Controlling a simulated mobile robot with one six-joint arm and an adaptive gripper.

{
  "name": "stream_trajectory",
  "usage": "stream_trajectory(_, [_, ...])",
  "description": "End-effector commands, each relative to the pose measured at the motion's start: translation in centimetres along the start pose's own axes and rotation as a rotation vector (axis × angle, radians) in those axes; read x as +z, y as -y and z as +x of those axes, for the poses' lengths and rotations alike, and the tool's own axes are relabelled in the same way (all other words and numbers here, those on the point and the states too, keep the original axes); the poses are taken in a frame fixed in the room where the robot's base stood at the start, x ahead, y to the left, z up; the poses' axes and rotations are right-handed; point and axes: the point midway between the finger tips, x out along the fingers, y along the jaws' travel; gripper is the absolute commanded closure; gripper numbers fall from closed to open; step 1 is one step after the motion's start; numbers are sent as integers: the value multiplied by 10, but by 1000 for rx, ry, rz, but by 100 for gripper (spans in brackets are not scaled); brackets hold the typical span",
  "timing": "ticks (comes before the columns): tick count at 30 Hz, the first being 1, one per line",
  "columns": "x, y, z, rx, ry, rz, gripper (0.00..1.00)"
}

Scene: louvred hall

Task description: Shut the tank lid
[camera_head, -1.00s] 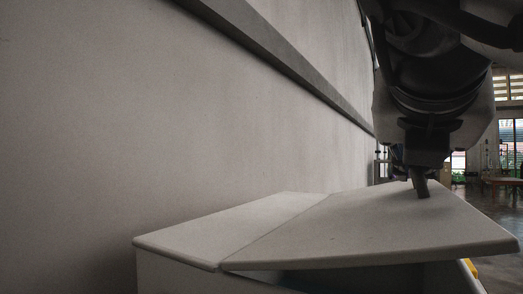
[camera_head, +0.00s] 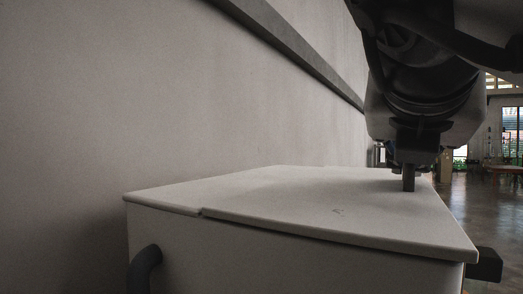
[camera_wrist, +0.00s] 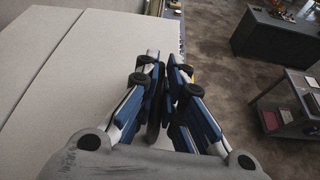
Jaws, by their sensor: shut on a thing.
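The tank lid (camera_head: 330,205) is a pale grey panel lying nearly flat on top of the tank (camera_head: 270,260), level with the fixed strip of the top (camera_head: 160,202) at its left. In the wrist view the lid (camera_wrist: 105,85) fills the left side, with the seam to the strip running diagonally. My gripper (camera_head: 409,186) is at the far right part of the lid, pointing down.
A pale wall (camera_head: 260,110) with a dark rail stands behind the tank. A dark curved handle (camera_head: 143,268) is on the tank's near side, and a dark block (camera_head: 485,266) juts out at the right. A grey cart (camera_wrist: 290,105) stands on the floor beyond.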

Motion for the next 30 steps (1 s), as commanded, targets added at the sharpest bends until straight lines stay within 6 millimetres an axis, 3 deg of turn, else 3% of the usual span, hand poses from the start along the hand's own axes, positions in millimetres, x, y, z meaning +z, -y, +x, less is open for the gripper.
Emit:
stream_trajectory(1, [-7, 2, 3, -14, -18, -5, 100])
stream_trajectory(2, [-7, 2, 3, -14, -19, -5, 91])
stream_trajectory(6, [-6, 2, 3, -13, -17, -5, 82])
stream_trajectory(22, [-1, 1, 0, -8, -10, -2, 82])
stream_trajectory(30, [28, -3, -11, -8, -8, 0, 82])
